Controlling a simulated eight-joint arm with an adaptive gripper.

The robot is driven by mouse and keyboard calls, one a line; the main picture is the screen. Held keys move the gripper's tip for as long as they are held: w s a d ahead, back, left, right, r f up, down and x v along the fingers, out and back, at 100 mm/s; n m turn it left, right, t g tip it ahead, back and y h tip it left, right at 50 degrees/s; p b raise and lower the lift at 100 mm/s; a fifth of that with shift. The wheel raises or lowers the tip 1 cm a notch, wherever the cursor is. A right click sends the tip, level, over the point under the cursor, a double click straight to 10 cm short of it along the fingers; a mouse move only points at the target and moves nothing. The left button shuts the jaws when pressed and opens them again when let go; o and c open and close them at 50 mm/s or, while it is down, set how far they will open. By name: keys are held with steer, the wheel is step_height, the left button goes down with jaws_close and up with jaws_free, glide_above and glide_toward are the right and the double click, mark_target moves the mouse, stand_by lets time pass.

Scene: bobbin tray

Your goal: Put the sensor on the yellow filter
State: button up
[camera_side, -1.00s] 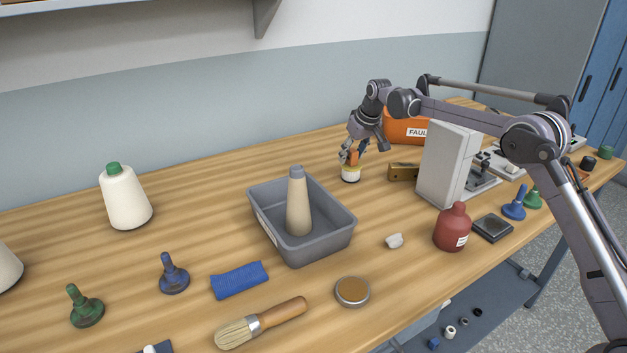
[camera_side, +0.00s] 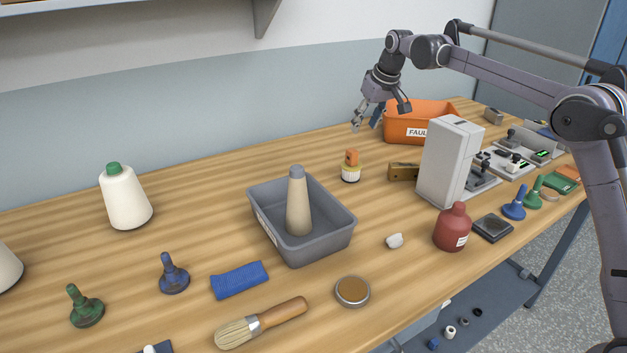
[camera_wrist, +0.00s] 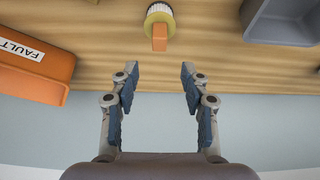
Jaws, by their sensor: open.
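The orange sensor (camera_side: 351,157) stands on top of the yellow filter (camera_side: 350,174), a short cylinder with a white pleated side, on the bench behind the grey tray. In the wrist view the orange sensor (camera_wrist: 159,38) and the yellow-rimmed filter (camera_wrist: 159,12) show at the top, beyond the fingertips. My gripper (camera_side: 380,116) is up and clear of both, above and to the right of them in the side view. In the wrist view my gripper (camera_wrist: 160,70) has its fingers wide apart with nothing between them.
An orange bin (camera_side: 405,128) labelled "FAULT" stands close behind my gripper. A grey tray (camera_side: 335,238) holding a tan cone (camera_side: 298,205) is in front of the filter. A brass-coloured block (camera_side: 403,172) and a tall grey box (camera_side: 450,165) stand to the right.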

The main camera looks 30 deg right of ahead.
steer(key=s+a+r+t, duration=0.1)
steer(key=s+a+r, duration=0.1)
steer(key=s, duration=0.8)
steer(key=s+a+r, duration=0.1)
steer(key=s+a, duration=0.2)
steer(key=s, duration=0.6)
steer(key=s+a+f, duration=0.1)
steer(key=s+f, duration=0.4)
steer(key=s, duration=0.4)
steer(key=s+f+t, duration=0.1)
steer(key=s+f, duration=0.4)
steer(key=s, duration=0.3)
steer(key=shift+s+a+f+t, duration=0.2)
steer(key=shift+s+a+t, duration=0.1)
steer(key=shift+s+a, duration=0.1)
